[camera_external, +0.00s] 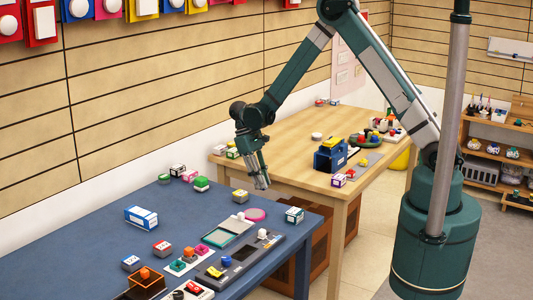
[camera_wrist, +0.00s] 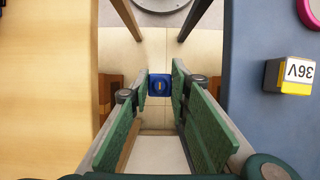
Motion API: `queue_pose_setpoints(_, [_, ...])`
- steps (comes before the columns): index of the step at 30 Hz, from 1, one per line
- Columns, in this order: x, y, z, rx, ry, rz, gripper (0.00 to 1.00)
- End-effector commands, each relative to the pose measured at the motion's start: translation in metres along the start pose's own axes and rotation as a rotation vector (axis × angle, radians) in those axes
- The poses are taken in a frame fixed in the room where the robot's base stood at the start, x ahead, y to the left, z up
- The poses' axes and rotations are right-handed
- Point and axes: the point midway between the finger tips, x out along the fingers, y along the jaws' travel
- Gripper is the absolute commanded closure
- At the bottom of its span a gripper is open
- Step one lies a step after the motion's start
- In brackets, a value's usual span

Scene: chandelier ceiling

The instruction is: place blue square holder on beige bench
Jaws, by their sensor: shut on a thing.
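The blue square holder (camera_wrist: 160,85) is a small blue square with a pale mark in its middle. It is held between the fingertips of my gripper (camera_wrist: 161,88) in the wrist view. In the external view my gripper (camera_external: 262,184) points down, and the holder is too small or hidden to make out there. The beige bench (camera_external: 285,90) is the light wooden table behind the blue table; it fills the left of the wrist view (camera_wrist: 45,90). My gripper is over the floor gap between the two tables, beside the bench's edge.
The blue table (camera_external: 85,235) carries several small boxes and trays; a yellow-and-white box (camera_wrist: 289,76) lies near its edge. On the bench stand a blue box with yellow on top (camera_external: 330,156) and a cluttered green tray (camera_external: 366,144). The bench's middle left is mostly clear.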

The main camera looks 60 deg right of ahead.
Motion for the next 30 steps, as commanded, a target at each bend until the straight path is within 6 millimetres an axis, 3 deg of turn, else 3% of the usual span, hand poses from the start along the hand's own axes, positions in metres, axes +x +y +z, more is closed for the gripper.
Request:
queue_pose_setpoints(10, [-0.031,0.000,0.014,0.000,0.000,0.000,0.91])
queue_pose_setpoints(22, [-0.113,0.000,0.047,0.000,0.000,0.000,0.91])
queue_pose_setpoints(30, [-0.152,0.000,0.063,0.000,0.000,0.000,0.91])
